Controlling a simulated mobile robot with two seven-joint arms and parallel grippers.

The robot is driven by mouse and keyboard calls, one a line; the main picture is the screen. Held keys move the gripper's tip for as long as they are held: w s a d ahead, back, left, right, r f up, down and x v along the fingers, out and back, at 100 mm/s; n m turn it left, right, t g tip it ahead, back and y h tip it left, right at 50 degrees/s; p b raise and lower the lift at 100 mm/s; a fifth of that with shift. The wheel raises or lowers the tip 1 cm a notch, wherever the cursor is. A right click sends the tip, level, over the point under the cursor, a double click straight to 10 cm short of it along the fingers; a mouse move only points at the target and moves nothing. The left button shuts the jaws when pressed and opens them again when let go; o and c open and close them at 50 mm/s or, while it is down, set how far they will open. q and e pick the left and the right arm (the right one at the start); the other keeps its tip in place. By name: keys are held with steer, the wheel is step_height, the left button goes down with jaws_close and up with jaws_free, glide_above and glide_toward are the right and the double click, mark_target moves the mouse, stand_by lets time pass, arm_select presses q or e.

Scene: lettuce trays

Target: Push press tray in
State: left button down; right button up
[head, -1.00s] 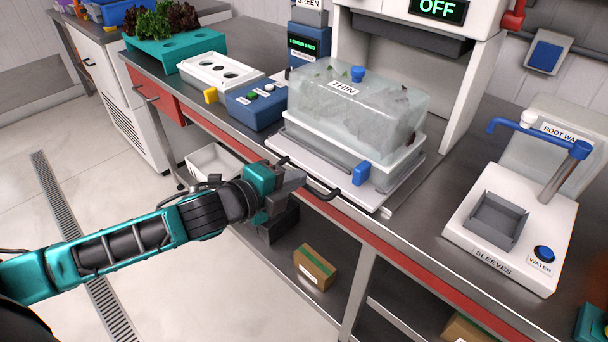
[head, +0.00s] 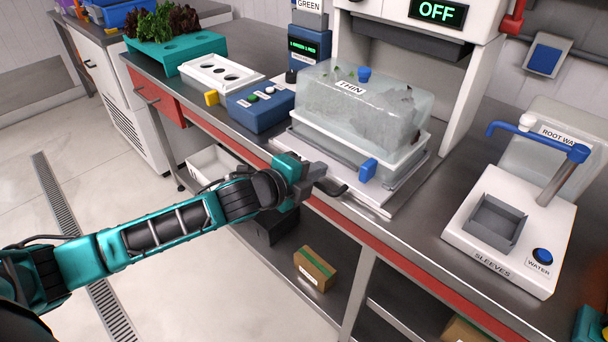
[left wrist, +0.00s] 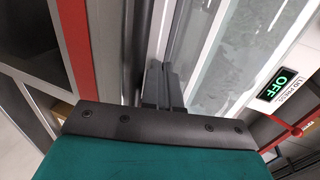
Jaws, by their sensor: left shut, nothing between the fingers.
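The press tray (head: 376,204) is a flat light-grey plate with a black front handle, lying on the counter in front of the lid press. It carries a clear domed container (head: 375,105) labelled THIN, with a blue front latch. My left gripper (head: 322,180) is shut and empty at the tray's front edge, by the handle, which it partly hides. It seems to touch there, but contact is not clear. In the left wrist view the closed fingertips (left wrist: 162,88) point toward the tray's front.
The white lid press (head: 455,60) shows OFF behind the container. A blue button box (head: 258,108) and a white holed tray (head: 222,75) stand left. A sleeves and water station (head: 510,235) stands right. A red-edged counter front runs below my arm.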

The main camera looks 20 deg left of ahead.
mark_target(339, 151)
arm_select(q)
steer(key=w+d, duration=0.1)
steer(key=w, duration=0.2)
steer(key=w+d, duration=0.1)
steer(key=w, duration=0.2)
steer(key=w+d, duration=0.1)
steer(key=w, duration=0.2)
steer(key=shift+d, duration=0.15)
steer(key=shift+s+r+p, duration=0.1)
steer(key=shift+s+p, duration=0.05)
steer(key=shift+p, duration=0.2)
